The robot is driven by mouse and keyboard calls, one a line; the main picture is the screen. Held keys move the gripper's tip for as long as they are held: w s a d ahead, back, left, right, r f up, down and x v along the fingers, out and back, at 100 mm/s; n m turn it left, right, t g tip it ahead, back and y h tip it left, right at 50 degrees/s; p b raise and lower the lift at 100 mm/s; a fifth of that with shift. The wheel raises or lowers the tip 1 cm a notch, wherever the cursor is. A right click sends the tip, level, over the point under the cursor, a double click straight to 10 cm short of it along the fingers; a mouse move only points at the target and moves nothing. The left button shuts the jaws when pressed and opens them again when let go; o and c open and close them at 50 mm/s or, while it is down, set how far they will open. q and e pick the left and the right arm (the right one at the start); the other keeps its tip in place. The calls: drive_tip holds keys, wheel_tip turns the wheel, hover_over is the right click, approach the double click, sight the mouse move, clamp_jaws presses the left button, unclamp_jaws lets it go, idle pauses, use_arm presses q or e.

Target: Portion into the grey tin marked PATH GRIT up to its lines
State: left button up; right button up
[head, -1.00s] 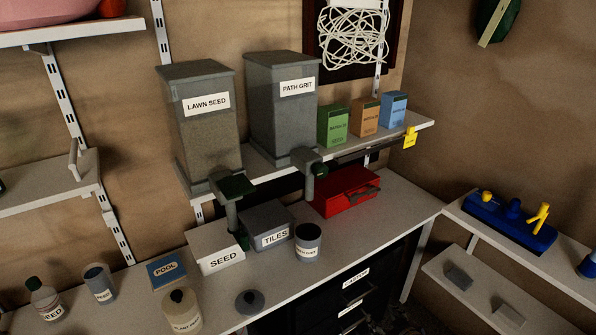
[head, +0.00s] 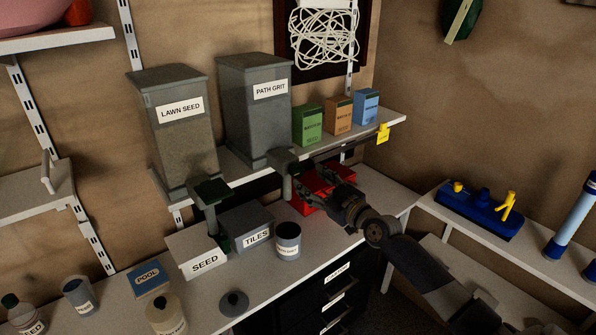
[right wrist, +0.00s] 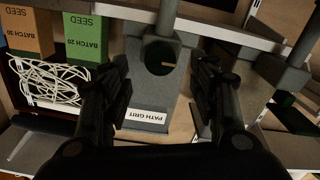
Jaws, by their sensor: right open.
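A grey tin (head: 288,241) with a pale label stands open on the bench, in front of the TILES box; its print is too small to read surely and its inside is dark. The grey PATH GRIT hopper (head: 253,110) stands on the shelf behind, its spout (head: 287,183) above and behind the tin. My right gripper (head: 336,200) is open and empty, right of the spout and in front of the red box. In the right wrist view the hopper (right wrist: 150,90) appears between the open fingers (right wrist: 158,88), with a dark round part (right wrist: 160,57). My left gripper is not in view.
The LAWN SEED hopper (head: 181,125) stands left of it. SEED (head: 198,255) and TILES (head: 250,228) boxes sit below. A red box (head: 308,198) lies behind my right gripper. A dark grey lid (head: 234,303) lies on the bench front. Batch boxes (head: 338,115) line the shelf.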

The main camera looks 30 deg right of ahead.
sight(300, 173)
drive_tip(key=shift+w+a, duration=0.15)
drive_tip(key=shift+w, duration=1.45)
drive_tip(key=shift+w+a, duration=0.15)
drive_tip(key=shift+w, duration=1.4)
drive_tip(key=c, duration=1.1)
